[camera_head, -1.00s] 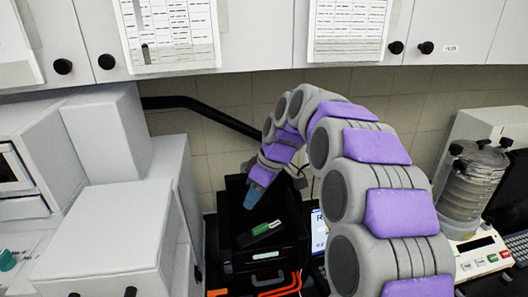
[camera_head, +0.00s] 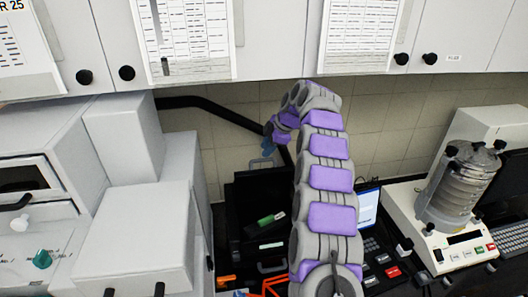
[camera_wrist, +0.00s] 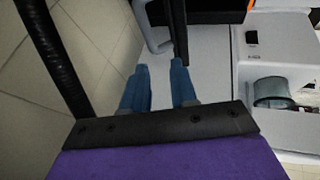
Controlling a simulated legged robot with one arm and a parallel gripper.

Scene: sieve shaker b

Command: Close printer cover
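The black printer (camera_head: 248,240) stands on the bench below the wall cabinets, right of the white machine. Its dark cover (camera_head: 252,188) appears raised at the back, and a green-labelled item (camera_head: 271,219) shows inside. My gripper (camera_head: 268,150) is above and behind the printer, near the tiled wall; my arm hides part of the printer's right side. In the wrist view, the two blue fingers of my gripper (camera_wrist: 160,68) are apart with nothing between them. A black edge, probably the printer (camera_wrist: 210,18), is at the top of that view. Contact with the cover cannot be seen.
A black pipe (camera_head: 205,105) runs along the wall close to my gripper. White machine housing (camera_head: 140,235) is left of the printer. The sieve shaker (camera_head: 455,195), a screen (camera_head: 368,205) and a keypad are to the right. Cabinets hang above.

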